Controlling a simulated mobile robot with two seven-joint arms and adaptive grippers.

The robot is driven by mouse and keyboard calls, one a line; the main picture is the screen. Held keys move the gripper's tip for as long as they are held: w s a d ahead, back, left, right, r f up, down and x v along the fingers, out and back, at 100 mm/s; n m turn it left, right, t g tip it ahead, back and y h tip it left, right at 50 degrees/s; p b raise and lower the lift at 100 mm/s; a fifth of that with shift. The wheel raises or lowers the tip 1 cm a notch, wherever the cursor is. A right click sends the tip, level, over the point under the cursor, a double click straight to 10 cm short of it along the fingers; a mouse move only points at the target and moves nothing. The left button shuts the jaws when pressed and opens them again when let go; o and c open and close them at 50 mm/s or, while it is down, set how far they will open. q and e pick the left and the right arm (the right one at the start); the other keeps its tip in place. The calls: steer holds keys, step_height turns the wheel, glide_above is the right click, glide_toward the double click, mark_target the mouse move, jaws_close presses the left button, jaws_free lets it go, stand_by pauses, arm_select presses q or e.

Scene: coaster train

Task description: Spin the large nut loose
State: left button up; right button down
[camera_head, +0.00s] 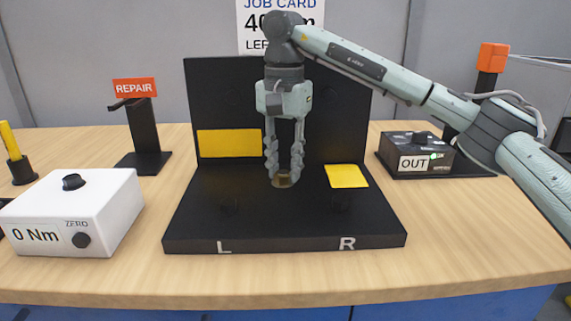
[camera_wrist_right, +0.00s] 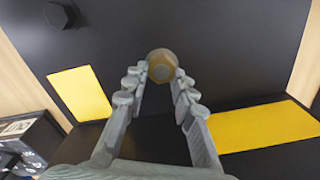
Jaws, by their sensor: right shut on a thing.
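The large nut (camera_head: 284,181) is brass-coloured and sits low on the black fixture, near the middle of its base. In the right wrist view the nut (camera_wrist_right: 162,62) shows as a round-looking brown-gold piece with a greyish centre. My right gripper (camera_head: 284,170) points straight down from above, with its fingertips at the nut. In the wrist view the fingers of this gripper (camera_wrist_right: 161,75) come up on both sides of the nut and are shut on it. The fingers partly hide the nut in the head view. My left gripper is not in view.
The black fixture (camera_head: 190,225) has an upright back plate, yellow patches and L and R marks. A dark hex head (camera_wrist_right: 60,15) shows in the wrist view. A white torque box (camera_head: 110,205) reads 0 Nm at left. The REPAIR stand (camera_head: 146,135) and OUT box (camera_head: 415,150) flank the fixture.

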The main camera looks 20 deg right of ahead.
mark_target(282, 171)
steer(key=n, duration=0.4)
steer(key=shift+a+f+n, duration=0.15)
steer(key=shift+n, duration=0.25)
stand_by(0.4)
steer(key=c, duration=1.2)
jaws_free()
step_height(282, 171, up, 12)
steer(key=shift+r, duration=0.1)
